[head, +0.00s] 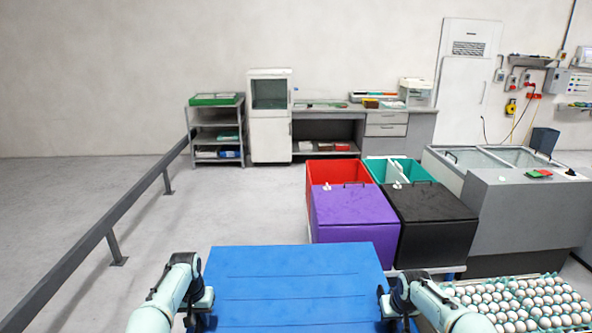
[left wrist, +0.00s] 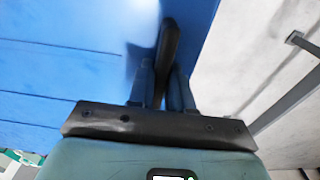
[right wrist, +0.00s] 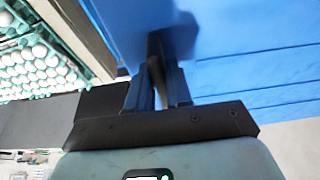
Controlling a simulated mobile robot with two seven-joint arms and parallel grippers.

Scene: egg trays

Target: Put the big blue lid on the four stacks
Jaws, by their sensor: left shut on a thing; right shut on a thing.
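The big blue lid (head: 295,272) is a wide flat panel held between my two arms at the bottom of the head view. It also fills much of the left wrist view (left wrist: 60,70) and the right wrist view (right wrist: 260,60). My left gripper (left wrist: 168,75) is shut on a dark handle at the lid's left side. My right gripper (right wrist: 157,72) is shut on a dark handle at the lid's right side. Four coloured bins stand beyond the lid: red (head: 318,172), green (head: 413,171), purple (head: 355,212) and black (head: 432,215). I cannot make out which things are the four stacks.
Trays of white eggs (head: 520,300) lie at the lower right, close to my right arm. A grey machine (head: 525,205) stands behind them. A dark rail (head: 105,228) runs along the left. The floor (head: 240,205) between the rail and the bins is clear.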

